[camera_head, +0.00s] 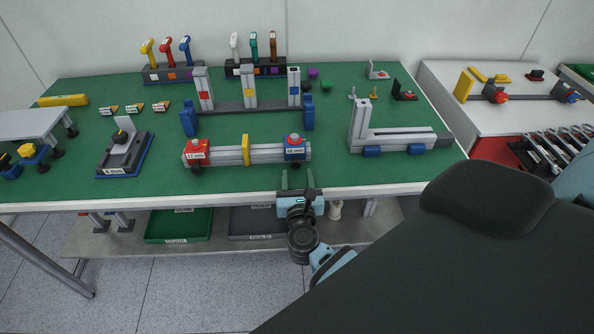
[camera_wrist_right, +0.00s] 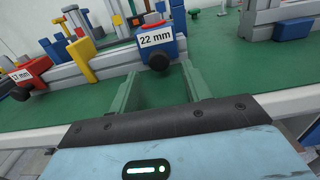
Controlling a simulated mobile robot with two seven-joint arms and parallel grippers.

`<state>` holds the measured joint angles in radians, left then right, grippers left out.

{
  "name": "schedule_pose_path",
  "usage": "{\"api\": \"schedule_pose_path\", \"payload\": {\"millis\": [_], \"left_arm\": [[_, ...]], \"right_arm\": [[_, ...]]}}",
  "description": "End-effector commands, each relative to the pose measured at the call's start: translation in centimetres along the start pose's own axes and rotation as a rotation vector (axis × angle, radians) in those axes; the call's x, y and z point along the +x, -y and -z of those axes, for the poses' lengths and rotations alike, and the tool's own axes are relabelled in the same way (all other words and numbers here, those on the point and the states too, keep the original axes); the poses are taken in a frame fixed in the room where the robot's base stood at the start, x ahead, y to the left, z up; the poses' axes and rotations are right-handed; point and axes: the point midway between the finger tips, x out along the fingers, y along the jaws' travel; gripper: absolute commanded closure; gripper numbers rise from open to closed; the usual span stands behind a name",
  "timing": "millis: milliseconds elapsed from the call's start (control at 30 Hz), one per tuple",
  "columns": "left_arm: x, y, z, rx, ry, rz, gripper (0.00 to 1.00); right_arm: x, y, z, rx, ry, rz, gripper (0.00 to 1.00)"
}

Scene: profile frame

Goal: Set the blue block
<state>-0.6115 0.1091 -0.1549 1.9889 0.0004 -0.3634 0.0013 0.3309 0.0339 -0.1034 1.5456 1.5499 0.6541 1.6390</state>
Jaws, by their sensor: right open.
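The blue block (camera_head: 295,153) sits on the right end of a grey aluminium profile (camera_head: 228,156) on the green table mat. Its white label reads "22 mm" in the right wrist view (camera_wrist_right: 174,45), and a dark round knob is on its near side. A red block (camera_head: 196,156) labelled 17 mm sits at the profile's left end, with a yellow piece (camera_head: 246,150) between them. My right gripper (camera_head: 297,177) is open and empty at the table's front edge, just in front of the blue block and apart from it. My left gripper is not in view.
An L-shaped profile frame (camera_head: 402,138) on blue feet stands to the right. A grey upright frame (camera_head: 247,105) stands behind. A black gauge stand (camera_head: 124,158) is on the left. Green mat is clear along the front. A green bin (camera_head: 178,226) sits on the shelf below.

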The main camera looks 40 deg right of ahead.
Motion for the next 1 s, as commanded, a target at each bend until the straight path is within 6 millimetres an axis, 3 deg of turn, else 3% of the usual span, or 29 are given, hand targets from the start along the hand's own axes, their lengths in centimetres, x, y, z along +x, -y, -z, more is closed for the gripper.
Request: {"api": "schedule_pose_path", "payload": {"millis": [200,567,900,1000], "left_arm": [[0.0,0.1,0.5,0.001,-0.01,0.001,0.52],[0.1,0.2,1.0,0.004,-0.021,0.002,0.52],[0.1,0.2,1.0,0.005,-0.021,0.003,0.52],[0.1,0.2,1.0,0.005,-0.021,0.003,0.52]], "right_arm": [[2.2,0.0,0.0,-0.002,0.0,-0.001,0.52],[2.5,0.0,0.1,-0.001,-0.001,-0.001,0.53],[2.5,0.0,0.1,-0.001,-0.001,-0.001,0.98],[2.5,0.0,0.1,-0.001,-0.001,-0.001,1.0]]}}
